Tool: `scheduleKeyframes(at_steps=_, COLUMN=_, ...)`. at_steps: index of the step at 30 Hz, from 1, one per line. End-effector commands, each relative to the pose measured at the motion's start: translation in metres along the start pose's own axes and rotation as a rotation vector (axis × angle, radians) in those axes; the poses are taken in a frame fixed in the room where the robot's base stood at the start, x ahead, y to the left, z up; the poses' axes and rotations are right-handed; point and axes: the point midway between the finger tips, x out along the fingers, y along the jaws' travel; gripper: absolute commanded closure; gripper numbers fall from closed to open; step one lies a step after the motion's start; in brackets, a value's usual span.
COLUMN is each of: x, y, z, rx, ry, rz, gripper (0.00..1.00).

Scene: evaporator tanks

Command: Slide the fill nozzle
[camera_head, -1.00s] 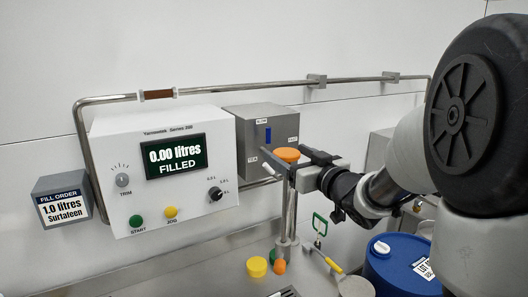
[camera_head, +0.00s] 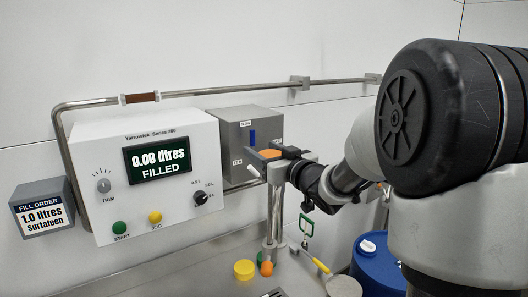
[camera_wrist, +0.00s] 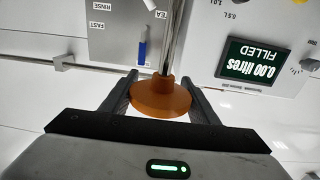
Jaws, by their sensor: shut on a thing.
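The fill nozzle appears as an upright metal post (camera_head: 272,216) with an orange round knob (camera_head: 267,153) at its top, in front of the grey box. In the wrist view the orange knob (camera_wrist: 160,98) sits between my two fingers, with a shiny metal rod (camera_wrist: 177,40) running away from it. My gripper (camera_head: 272,160) is shut on the orange knob, coming from the right; it also shows in the wrist view (camera_wrist: 160,103). The gripper hides part of the knob in the head view. The nozzle's outlet cannot be made out.
A white panel (camera_head: 110,155) reads 0.00 litres filled. A grey box (camera_head: 232,140) with a blue lever (camera_head: 252,138) is behind the knob. A fill order sign (camera_head: 42,210) reads 1.0 litres Surtafeen. Yellow (camera_head: 244,270) and orange caps (camera_head: 267,269) and a blue drum (camera_head: 372,262) are below.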

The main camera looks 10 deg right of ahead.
Motion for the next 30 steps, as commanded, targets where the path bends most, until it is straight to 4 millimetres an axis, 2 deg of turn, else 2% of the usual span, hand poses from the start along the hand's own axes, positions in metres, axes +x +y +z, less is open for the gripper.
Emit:
scheduleKeyframes(at_steps=5, x=0.0, y=0.0, z=0.002, rx=0.0, ry=0.0, rz=0.0, gripper=0.86)
scheduleKeyframes(at_steps=11, x=0.0, y=0.0, z=0.021, rx=0.0, ry=-0.001, rz=0.0, gripper=0.86)
scheduleKeyframes(at_steps=17, x=0.0, y=0.0, z=0.061, rx=-0.001, ry=-0.002, rz=0.0, gripper=0.86)
scheduleKeyframes(at_steps=27, x=0.0, y=0.0, z=0.145, rx=0.0, ry=-0.003, rz=0.0, gripper=0.86)
scheduleKeyframes(at_steps=30, x=0.0, y=0.0, z=0.159, rx=-0.001, ry=-0.002, rz=0.0, gripper=0.86)
